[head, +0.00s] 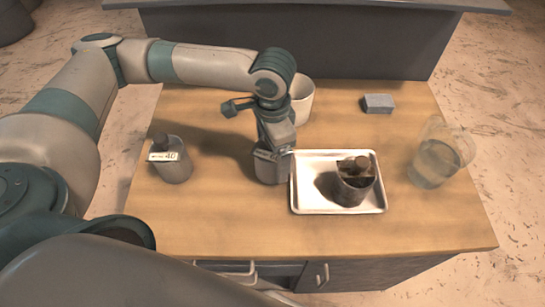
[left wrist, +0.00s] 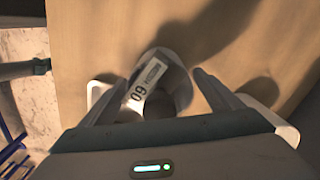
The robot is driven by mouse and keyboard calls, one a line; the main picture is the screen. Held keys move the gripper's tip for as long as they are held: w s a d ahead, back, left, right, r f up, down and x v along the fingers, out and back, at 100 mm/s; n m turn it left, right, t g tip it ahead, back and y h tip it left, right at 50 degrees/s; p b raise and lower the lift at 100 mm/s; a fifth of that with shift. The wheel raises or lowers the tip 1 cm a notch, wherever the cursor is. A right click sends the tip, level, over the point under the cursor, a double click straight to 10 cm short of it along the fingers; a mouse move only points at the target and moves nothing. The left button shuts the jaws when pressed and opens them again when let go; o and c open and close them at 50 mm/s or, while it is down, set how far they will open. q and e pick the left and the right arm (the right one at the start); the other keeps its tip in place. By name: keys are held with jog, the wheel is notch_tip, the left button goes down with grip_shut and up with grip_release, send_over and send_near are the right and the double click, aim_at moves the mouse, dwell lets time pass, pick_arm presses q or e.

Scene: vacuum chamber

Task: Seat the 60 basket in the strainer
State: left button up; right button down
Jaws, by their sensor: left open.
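The 60 basket (head: 270,170), a grey cup, stands on the wooden table just left of the tray. In the left wrist view its "60" label shows on the 60 basket (left wrist: 160,82). My left gripper (head: 273,146) is right above it, pointing down. In the left wrist view my left gripper (left wrist: 165,92) is open, with a finger on each side of the basket; I cannot tell whether they touch it. A dark metal cup (head: 350,190) with a rounded piece at its top sits on the tray; I cannot tell whether it is the strainer. My right gripper is out of view.
The white tray (head: 310,205) lies right of my gripper. A grey basket labelled 40 (head: 175,170) stands at the left. A white cup (head: 303,103) is partly hidden behind my arm. A grey block (head: 378,103) lies at the back; a clear water jug (head: 433,165) stands at the right.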

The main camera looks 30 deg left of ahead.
pick_arm(q)
notch_tip(320, 180, up, 8)
jog(key=shift+r+b, duration=0.2)
jog(key=shift+b, duration=0.35)
jog(key=shift+r, duration=0.7)
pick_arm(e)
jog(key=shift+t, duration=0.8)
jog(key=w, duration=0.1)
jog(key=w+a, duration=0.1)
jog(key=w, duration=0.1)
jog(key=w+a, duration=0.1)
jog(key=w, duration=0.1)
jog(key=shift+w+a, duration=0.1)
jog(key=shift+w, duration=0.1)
pick_arm(q)
jog(key=shift+o, duration=0.4)
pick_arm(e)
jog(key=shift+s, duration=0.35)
pick_arm(q)
jog(key=shift+w, duration=0.1)
